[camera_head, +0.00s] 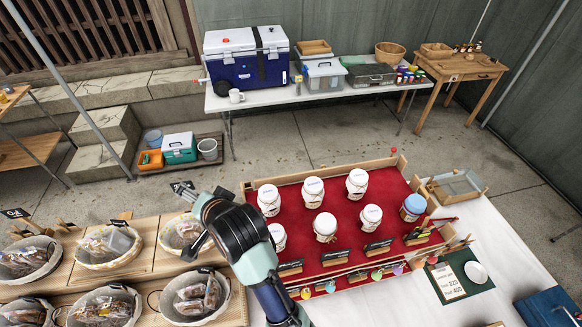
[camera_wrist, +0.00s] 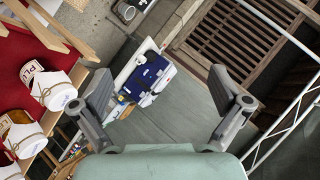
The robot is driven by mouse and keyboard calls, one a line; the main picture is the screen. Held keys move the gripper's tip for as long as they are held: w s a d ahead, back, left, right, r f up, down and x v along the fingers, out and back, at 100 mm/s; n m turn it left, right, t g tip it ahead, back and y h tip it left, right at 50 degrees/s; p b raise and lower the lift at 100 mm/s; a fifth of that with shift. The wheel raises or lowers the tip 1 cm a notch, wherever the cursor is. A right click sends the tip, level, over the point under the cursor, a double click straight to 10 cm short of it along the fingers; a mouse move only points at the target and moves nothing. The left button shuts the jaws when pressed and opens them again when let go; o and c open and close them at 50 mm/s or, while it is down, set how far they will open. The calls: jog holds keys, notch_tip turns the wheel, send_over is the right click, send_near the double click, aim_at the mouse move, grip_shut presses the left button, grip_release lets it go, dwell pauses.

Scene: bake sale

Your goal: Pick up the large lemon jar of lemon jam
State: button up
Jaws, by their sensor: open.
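Several jars with white cloth lids stand in two rows on a red-covered stand (camera_head: 340,205) in the head view. The back row has a left jar (camera_head: 269,200), a middle jar (camera_head: 313,192) and a right jar (camera_head: 357,184). The front row has a left jar (camera_head: 278,236), a middle jar (camera_head: 325,227) and a right jar (camera_head: 371,217). I cannot tell which is lemon. A jar with a partly readable "PLU" label (camera_wrist: 30,74) shows at the wrist view's left edge. My gripper (camera_wrist: 163,95) is open and empty, left of the jars and above the baskets.
A blue-lidded jar (camera_head: 413,207) stands at the stand's right. Small dark signs (camera_head: 334,257) line its front. Baskets of baked goods (camera_head: 108,245) fill the left table. A cooler (camera_head: 247,58) stands on the back table. Paved floor (camera_head: 250,140) lies clear behind the stand.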

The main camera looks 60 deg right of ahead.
aim_at(318, 188)
jog(key=s+d+f+m+g, duration=0.1)
jog(key=s+d+f+m, duration=0.1)
jog(key=d, duration=0.3)
jog(key=s+d+f+m+g, duration=0.1)
jog(key=s+d+f+m, duration=0.1)
jog(key=d+m, duration=0.3)
jog(key=s+d+f+m+g, duration=0.1)
jog(key=d+f+m, duration=0.1)
jog(key=d+m, duration=0.2)
jog(key=shift+s+d+g, duration=0.2)
jog(key=shift+d, duration=0.25)
jog(key=shift+s+d+g, duration=0.2)
jog(key=shift+d, duration=0.25)
jog(key=s+d+f+m+g, duration=0.1)
jog(key=s+d+f+m, duration=0.1)
jog(key=s+d+m, duration=0.1)
jog(key=s+d+f+m+g+y, duration=0.1)
jog(key=s+d+f+m, duration=0.1)
jog(key=s+d+m, duration=0.2)
jog(key=s+d+f+m+g+y, duration=0.1)
jog(key=s+d+f+m, duration=0.1)
jog(key=s+d+m, duration=0.2)
jog(key=shift+s+d+m, duration=0.15)
jog(key=shift+s+m, duration=0.45)
jog(key=shift+x, duration=1.35)
jog(key=b+x, duration=0.1)
jog(key=x, duration=0.4)
jog(key=shift+d+f, duration=0.1)
jog(key=c, duration=1.6)
jog(key=shift+r, duration=0.2)
